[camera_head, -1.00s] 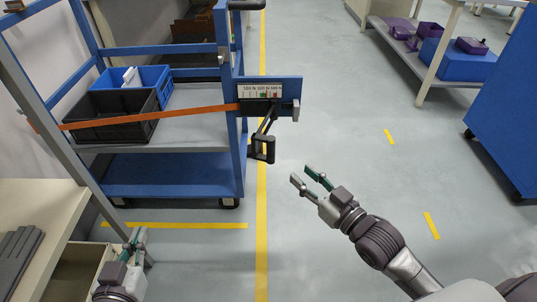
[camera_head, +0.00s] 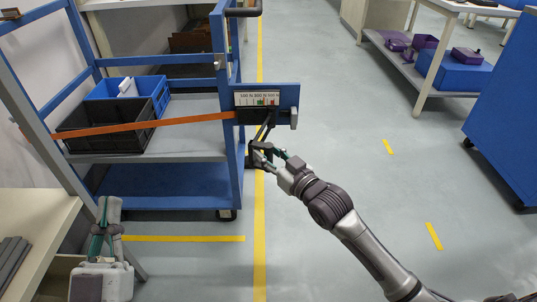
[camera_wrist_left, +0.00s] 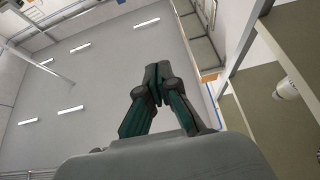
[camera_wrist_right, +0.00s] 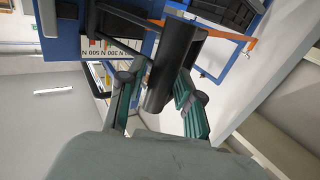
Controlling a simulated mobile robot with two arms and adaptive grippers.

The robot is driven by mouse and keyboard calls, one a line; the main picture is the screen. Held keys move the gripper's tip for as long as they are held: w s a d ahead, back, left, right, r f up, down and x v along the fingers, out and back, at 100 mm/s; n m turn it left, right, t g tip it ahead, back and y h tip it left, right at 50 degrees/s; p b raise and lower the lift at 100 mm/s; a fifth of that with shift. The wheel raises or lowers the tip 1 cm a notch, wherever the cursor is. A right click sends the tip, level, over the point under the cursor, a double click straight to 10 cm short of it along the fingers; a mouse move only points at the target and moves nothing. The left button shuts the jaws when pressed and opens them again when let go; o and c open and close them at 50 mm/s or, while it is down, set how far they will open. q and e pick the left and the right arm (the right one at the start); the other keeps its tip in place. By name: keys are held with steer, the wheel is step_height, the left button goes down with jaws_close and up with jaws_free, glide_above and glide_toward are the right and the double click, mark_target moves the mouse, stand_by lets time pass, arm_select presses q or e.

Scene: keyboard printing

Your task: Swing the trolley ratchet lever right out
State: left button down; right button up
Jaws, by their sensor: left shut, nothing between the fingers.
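The blue trolley (camera_head: 231,150) stands at the left, with an orange strap (camera_head: 150,128) running across it to the ratchet unit (camera_head: 265,97) on its right post. The black ratchet lever (camera_head: 266,128) hangs below this unit and ends in a black handle, which shows large in the right wrist view (camera_wrist_right: 172,65). My right gripper (camera_head: 271,153) is at the handle, with its fingers on either side of it. Whether they press on it is unclear. My left gripper (camera_head: 109,212) is shut and empty at the lower left, away from the lever.
A black crate (camera_head: 105,142) and a blue crate (camera_head: 160,92) sit on the trolley shelf. A bench (camera_head: 35,205) borders the lower left. The floor right of the trolley is open up to a blue cabinet (camera_head: 510,120) and a shelf table (camera_head: 400,60).

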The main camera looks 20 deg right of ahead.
jaws_close()
steer(key=shift+w+a+r+p, duration=0.15)
steer(key=shift+a+p, duration=0.3)
steer(key=shift+p, duration=0.55)
arm_select(q)
step_height(320, 180, down, 8)
steer(key=w+g+y, duration=0.1)
steer(key=w+g, duration=0.1)
steer(key=g, duration=0.3)
steer(key=shift+a+r+y, duration=0.25)
steer(key=shift+y, duration=0.15)
arm_select(e)
steer(key=shift+a, duration=0.15)
